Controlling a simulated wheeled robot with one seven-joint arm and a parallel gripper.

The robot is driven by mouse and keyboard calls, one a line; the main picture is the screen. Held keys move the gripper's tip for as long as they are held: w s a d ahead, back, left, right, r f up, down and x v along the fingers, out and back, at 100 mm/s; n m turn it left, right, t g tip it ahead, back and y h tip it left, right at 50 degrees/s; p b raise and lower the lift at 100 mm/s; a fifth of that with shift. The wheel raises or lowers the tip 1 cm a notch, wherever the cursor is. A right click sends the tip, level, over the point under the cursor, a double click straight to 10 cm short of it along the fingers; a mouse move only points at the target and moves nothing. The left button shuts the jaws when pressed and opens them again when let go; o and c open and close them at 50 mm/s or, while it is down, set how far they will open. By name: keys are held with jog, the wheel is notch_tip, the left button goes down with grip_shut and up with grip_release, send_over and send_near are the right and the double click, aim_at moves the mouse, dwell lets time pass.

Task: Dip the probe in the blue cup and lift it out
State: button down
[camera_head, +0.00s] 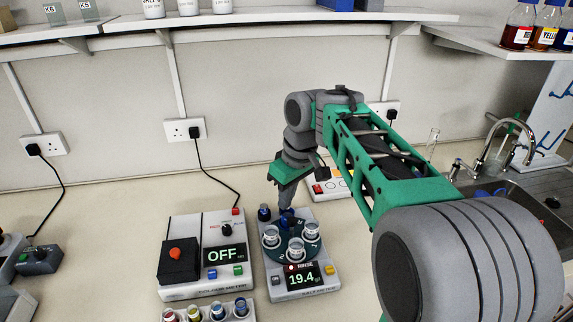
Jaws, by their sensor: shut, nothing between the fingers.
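The meter (274,296), a grey box reading 19.4, stands at the lower centre. Its round dark blue-green plate (283,253) carries several clear cups, one at the front (295,254). I cannot tell for sure which is the blue cup. A dark blue piece (288,222) at the back of the plate lies right below my gripper (286,209), which points down over it, shut and empty. I cannot tell whether they touch. Another dark blue knob-like part (264,212) stands at the meter's back left corner. The probe cannot be made out clearly.
A second meter (192,289) reading OFF stands close on the left. A rack (231,317) with coloured tops stands in front. A panel with coloured buttons (318,188) lies behind my arm. The sink (519,206) is at the right. Bare bench lies behind the OFF meter.

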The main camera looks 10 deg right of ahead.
jog(key=w+d+r+n+p, duration=0.2)
jog(key=w+n, duration=0.1)
jog(key=w, duration=0.3)
jog(key=w+d+r+n+g+p, duration=0.1)
jog(key=w+d+r+n+p, duration=0.1)
jog(key=w, duration=0.4)
jog(key=shift+w+r+n+h+p, duration=0.15)
jog(key=shift+r+n+h+p, duration=0.25)
jog(key=shift+n+p, duration=0.45)
jog(key=shift+a+f, duration=0.1)
jog(key=shift+f, duration=0.75)
notch_tip(320, 180, down, 5)
jog(key=b, duration=0.4)
jog(key=shift+w+a, duration=0.1)
jog(key=shift+w, duration=0.05)
jog(key=shift+b, duration=0.35)
jog(key=shift+f, duration=0.1)
